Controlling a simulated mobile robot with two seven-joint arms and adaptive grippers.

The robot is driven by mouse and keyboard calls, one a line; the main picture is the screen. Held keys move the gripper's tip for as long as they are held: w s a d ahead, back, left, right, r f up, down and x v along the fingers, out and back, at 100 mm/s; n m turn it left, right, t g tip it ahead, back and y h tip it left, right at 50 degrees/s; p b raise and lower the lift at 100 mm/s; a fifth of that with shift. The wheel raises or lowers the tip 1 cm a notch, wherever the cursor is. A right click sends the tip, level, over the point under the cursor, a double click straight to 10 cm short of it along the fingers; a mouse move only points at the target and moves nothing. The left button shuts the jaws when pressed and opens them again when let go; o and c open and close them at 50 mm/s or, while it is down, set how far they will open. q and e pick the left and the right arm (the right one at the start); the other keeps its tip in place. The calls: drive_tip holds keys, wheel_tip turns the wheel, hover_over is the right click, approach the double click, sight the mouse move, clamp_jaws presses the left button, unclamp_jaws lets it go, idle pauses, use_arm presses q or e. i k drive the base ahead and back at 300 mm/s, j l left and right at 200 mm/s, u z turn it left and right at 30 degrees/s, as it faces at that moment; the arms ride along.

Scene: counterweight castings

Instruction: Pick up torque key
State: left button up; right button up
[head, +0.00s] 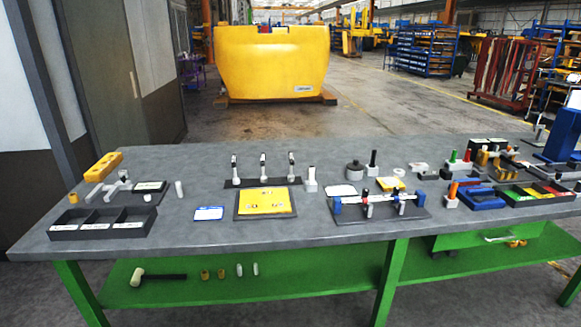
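I cannot tell for certain which thing is the torque key. Several small tools stand or lie on the grey workbench (210,170). A long metal bar tool (380,199) with blue and red parts lies across a dark plate (420,213) right of the middle. A row of upright black-and-silver pieces (263,165) stands on a dark strip at the back. A block with an orange-handled tool (452,194) sits further right. Neither of my grippers is in view.
A three-compartment black tray (103,224) sits front left, a yellow panel (264,201) in the middle, a tray with coloured compartments (530,193) at right. A mallet (150,277) lies on the green lower shelf (330,280). A yellow casting (270,62) stands behind. Bare bench lies around the blue-edged card (208,213).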

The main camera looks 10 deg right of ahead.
sight(290, 177)
drive_tip(key=i+j, duration=0.1)
drive_tip(key=i, duration=0.5)
drive_tip(key=i+j, duration=0.15)
drive_tip(key=i, duration=0.4)
drive_tip(key=l+u, duration=0.15)
drive_tip(key=k+l, duration=0.05)
drive_tip(key=l, duration=0.05)
